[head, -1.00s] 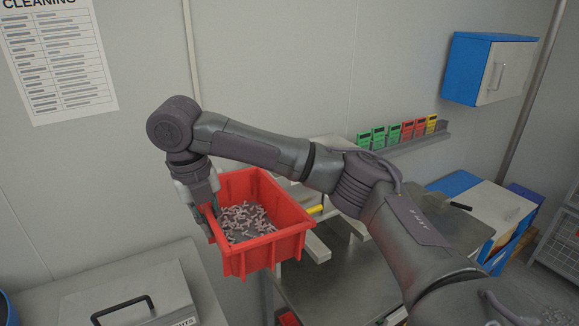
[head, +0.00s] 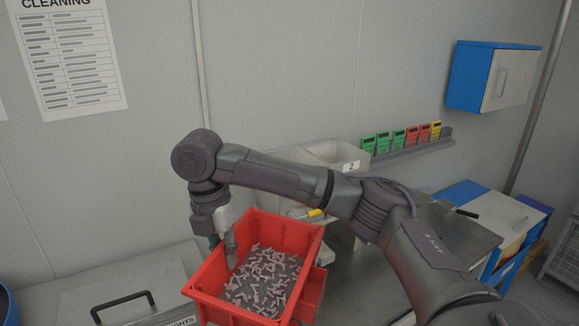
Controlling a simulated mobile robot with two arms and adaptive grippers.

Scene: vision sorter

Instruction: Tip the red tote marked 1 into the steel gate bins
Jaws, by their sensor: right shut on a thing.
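The red tote (head: 310,292) hangs in front of my right arm, roughly level, with many small pale pinkish pieces (head: 265,278) spread over its floor. No number shows on the tote's visible sides. My right gripper (head: 229,248) comes down at the tote's left rear and is shut on its left wall; the fingertips are partly hidden. Behind my arm stand pale steel bins (head: 335,152), one bearing a label "2" (head: 351,166); my arm and the tote hide their lower parts. My left gripper is not in view.
A grey lidded box with a black handle (head: 122,306) sits on the bench at lower left. A steel table (head: 470,232) with a dark-handled tool is at right. A blue-and-white cabinet (head: 494,76) hangs at upper right.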

